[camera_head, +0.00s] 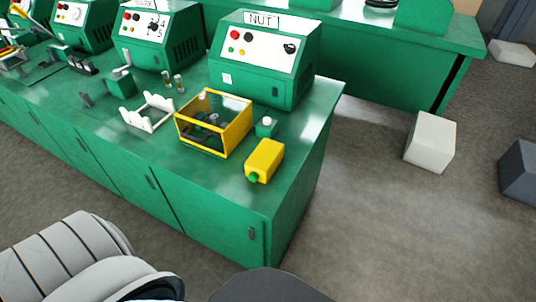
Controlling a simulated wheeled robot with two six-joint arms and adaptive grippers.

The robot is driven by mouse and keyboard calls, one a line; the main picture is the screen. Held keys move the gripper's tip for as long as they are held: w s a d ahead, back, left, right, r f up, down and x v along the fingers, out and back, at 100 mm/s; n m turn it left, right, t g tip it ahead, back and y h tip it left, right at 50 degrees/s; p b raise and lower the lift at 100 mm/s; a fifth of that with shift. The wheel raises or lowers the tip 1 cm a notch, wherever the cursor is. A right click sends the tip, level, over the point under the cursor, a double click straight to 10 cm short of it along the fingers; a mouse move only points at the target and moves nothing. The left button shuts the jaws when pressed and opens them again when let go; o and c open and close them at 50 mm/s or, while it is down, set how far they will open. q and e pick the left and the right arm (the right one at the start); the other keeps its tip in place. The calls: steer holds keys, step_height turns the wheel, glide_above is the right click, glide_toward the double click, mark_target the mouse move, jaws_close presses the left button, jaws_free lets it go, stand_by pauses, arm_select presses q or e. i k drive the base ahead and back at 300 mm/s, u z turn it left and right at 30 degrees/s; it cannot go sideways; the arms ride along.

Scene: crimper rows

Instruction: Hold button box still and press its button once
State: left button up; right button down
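The button box is a yellow block (265,158) lying on the green bench top near its right front corner. Its green button (253,177) sticks out from the end facing the lower left. Nothing touches the box. Neither of my grippers shows in the head view; only grey parts of my own body show at the bottom edge.
A yellow-framed open case (213,124) stands left of the box, with a small green block with a white top (266,127) behind. A white rack (148,113) and a machine labelled NUT (263,60) are on the bench (190,180). Grey blocks (430,142) lie on the floor.

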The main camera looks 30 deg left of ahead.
mark_target(253, 176)
steer(key=z, duration=0.5)
steer(key=i, duration=1.95)
steer(key=u, duration=3.25)
